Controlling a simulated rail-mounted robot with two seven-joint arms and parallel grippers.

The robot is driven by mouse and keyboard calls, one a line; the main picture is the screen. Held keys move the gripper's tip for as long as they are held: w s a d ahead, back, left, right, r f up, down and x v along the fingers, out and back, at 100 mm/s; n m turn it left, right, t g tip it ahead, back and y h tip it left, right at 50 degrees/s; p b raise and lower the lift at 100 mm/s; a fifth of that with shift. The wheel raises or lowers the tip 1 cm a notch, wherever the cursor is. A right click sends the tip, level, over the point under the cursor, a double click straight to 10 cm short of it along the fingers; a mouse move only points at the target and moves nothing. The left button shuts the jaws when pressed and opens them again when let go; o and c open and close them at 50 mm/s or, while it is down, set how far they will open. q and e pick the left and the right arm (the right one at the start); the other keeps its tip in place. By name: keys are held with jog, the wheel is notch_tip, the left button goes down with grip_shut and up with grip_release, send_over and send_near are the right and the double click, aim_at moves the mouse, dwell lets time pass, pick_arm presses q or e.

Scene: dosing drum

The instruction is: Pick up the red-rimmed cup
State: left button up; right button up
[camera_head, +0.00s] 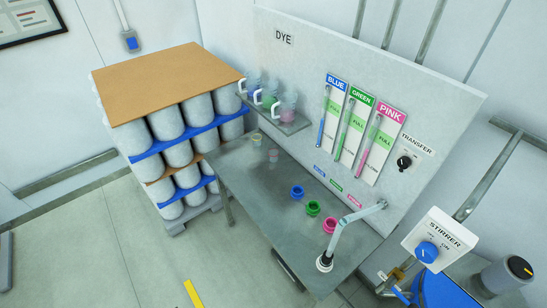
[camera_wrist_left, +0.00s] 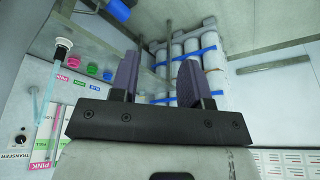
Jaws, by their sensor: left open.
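Two small pale cups stand apart at the back of the steel bench, a nearer one (camera_head: 273,155) and a farther one (camera_head: 256,140). The nearer one looks pinkish, but they are too small for me to be sure which has the red rim. My left gripper (camera_wrist_left: 160,62) shows only in the left wrist view. Its two dark fingers are spread apart with nothing between them. No cup shows near the fingers. My right gripper is in neither view.
The steel bench (camera_head: 265,195) holds blue (camera_head: 297,192), green (camera_head: 313,208) and pink (camera_head: 330,225) collars and a spout (camera_head: 345,235). Handled jugs (camera_head: 270,97) stand on a wall shelf. Stacked drums (camera_head: 165,120) are at left. The stirrer box (camera_head: 435,240) is at right. Bench middle is clear.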

pick_arm(q)
jog(key=o, duration=0.9)
jog(key=shift+w, duration=0.1)
